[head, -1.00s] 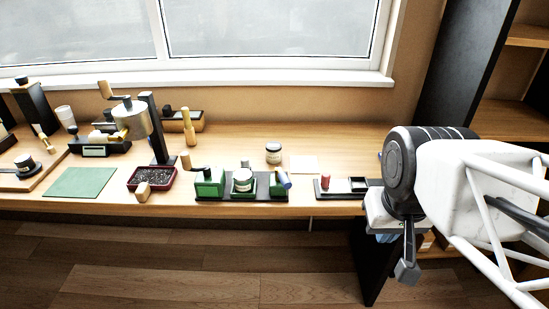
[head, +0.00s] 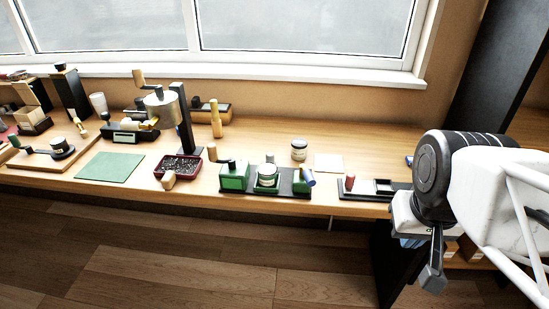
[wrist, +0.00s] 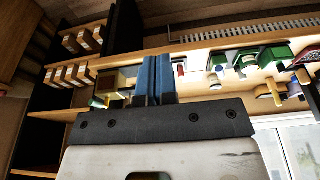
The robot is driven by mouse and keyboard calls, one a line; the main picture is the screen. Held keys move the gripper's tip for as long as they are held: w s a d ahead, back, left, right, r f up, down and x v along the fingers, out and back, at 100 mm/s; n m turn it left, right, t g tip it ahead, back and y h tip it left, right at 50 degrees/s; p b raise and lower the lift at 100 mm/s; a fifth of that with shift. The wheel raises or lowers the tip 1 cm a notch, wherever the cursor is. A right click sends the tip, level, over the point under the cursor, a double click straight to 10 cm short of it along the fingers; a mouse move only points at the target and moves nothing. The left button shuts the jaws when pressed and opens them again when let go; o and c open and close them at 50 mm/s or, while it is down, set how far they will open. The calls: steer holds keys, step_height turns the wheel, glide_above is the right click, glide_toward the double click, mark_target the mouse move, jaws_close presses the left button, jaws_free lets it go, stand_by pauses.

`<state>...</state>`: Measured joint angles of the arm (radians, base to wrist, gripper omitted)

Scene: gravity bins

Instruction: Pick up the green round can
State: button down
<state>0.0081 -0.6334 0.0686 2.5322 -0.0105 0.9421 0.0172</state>
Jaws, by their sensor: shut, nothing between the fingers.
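The green round can (head: 267,178) has a white label and a pale lid. It stands upright in a black tray (head: 284,191) between a green box (head: 234,176) and a smaller green block (head: 301,181), with a blue roll leaning there. It also shows small in the wrist view (wrist: 247,62), which sees the table upside down. My gripper (head: 411,243) is at the table's right front edge, well right of the can. Its blue fingers (wrist: 155,80) are shut together and empty in the wrist view. In the head view they are mostly hidden by my wrist.
A black tray (head: 357,195) with a red cylinder (head: 349,183) lies between the can and my gripper. A lidded jar (head: 299,149) stands behind the can; a dark red tray (head: 182,172) is to its left. Shelves with several wooden boxes (wrist: 72,75) show in the wrist view.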

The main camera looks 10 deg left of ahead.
steer(key=c, duration=1.8)
jaws_free()
steer(key=o, duration=1.4)
steer(key=shift+c, duration=0.2)
steer(key=n+g, duration=0.3)
steer(key=n, duration=1.5)
glide_above(267, 169)
step_height(267, 169, down, 14)
steer(key=shift+d+f, duration=0.1)
steer(key=shift+w+f, duration=0.1)
